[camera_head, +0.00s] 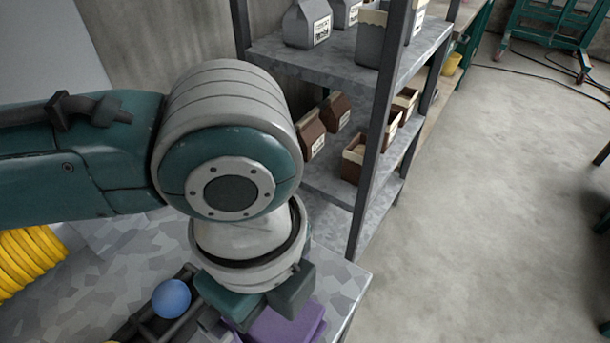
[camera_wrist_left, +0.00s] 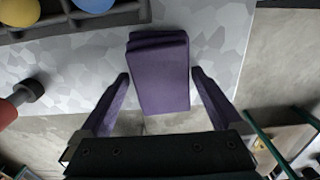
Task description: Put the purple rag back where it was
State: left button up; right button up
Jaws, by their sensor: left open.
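The purple rag (camera_wrist_left: 160,75) is a folded block lying at the edge of the grey metal table (camera_wrist_left: 85,75). In the head view the rag (camera_head: 285,326) shows at the bottom, partly covered by my left wrist. My left gripper (camera_wrist_left: 160,85) is open, with one finger on each side of the rag's near end. I cannot tell whether the fingers touch it. In the head view the left gripper's fingertips are hidden behind the wrist. My right gripper is not in view.
A dark rack (camera_wrist_left: 78,23) with a blue ball (camera_wrist_left: 93,4) and a yellow ball (camera_wrist_left: 20,10) stands on the table. A red and black object (camera_wrist_left: 27,91) is at the left. A metal shelf (camera_head: 345,68) with cartons stands behind. Open floor (camera_head: 480,200) lies right.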

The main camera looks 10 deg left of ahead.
aim_at(271, 312)
pick_arm(q)
notch_tip(271, 312, up, 12)
jog(key=p, duration=0.3)
jog(key=s+d+n+t+h, duration=0.25)
jog(key=d+n+h, duration=0.2)
jog(key=n, duration=0.25)
jog(key=s+a+f+n+y, duration=0.2)
jog(key=a+n, duration=0.4)
jog(key=a, duration=0.1)
jog(key=s+a+f+n+t+y, duration=0.1)
jog(key=s+a+f+n+y, duration=0.1)
jog(key=a+n, duration=0.5)
jog(key=shift+s+a, duration=0.55)
jog(key=shift+s, duration=0.2)
